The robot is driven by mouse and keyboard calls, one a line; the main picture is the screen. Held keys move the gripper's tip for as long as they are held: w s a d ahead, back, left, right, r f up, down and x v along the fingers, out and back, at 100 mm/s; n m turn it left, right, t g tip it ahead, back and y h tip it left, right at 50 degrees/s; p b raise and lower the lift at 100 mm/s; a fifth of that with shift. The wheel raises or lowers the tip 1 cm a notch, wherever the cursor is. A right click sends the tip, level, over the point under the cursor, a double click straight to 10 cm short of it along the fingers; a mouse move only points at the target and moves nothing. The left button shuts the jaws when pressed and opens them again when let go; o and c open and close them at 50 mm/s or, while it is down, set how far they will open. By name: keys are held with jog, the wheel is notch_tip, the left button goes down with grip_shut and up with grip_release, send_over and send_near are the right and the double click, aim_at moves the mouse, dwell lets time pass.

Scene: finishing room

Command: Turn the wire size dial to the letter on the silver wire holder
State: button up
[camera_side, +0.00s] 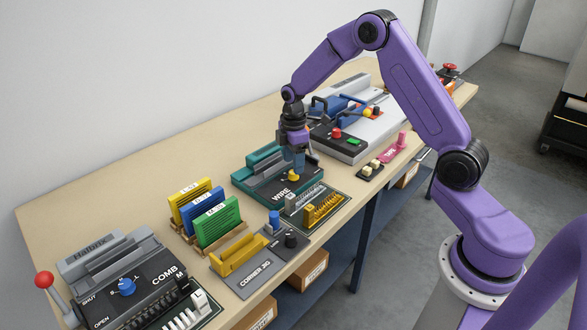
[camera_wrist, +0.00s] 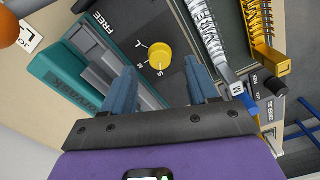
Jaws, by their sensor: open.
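The yellow wire size dial (camera_wrist: 160,53) sits on the dark top of the teal WIRE machine (camera_side: 256,190). The dial also shows in the side view (camera_side: 293,176), just below my gripper (camera_side: 292,162). In the wrist view my gripper (camera_wrist: 160,67) is open, its blue fingers apart on either side of the dial, apparently above it. The silver wire holder (camera_wrist: 209,30) lies right of the machine. Its white tag (camera_wrist: 238,88) has a small letter that looks like M, seen tilted.
A gold wire holder (camera_side: 325,208) lies beside the silver one. The CORNER JIG (camera_side: 240,262), coloured card racks (camera_side: 217,222) and COMB machine (camera_side: 125,275) stand to the left. A grey machine (camera_side: 355,125) with a blue handle is behind on the right. The bench back is clear.

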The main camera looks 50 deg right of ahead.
jog(key=shift+f, duration=1.7)
jog(key=c, duration=1)
jog(key=shift+m, duration=0.3)
jog(key=m, duration=1.1)
jog(key=shift+m, duration=0.3)
